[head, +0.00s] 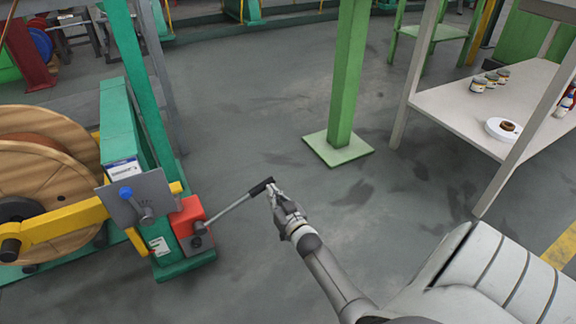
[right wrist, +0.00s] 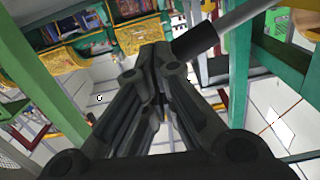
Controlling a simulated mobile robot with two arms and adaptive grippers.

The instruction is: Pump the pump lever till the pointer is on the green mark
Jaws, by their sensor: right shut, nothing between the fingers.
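The pump lever (head: 235,208) is a thin grey rod with a black grip (head: 261,187) at its end. It slants up to the right from a red pump body (head: 187,214) on the green machine frame. My right gripper (head: 273,191) is at the black grip, with its fingers shut and nothing between them. In the right wrist view the shut fingers (right wrist: 160,85) point away, and the black grip (right wrist: 196,41) lies just beyond them to the right. Whether they touch is unclear. I cannot make out the pointer or the green mark. My left gripper is out of view.
A wooden reel (head: 45,165) and a grey plate with a blue knob (head: 137,198) stand left of the pump. A green post (head: 347,80) rises from the floor behind. A white table (head: 455,105) with cans stands at the right. The floor around the lever's end is clear.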

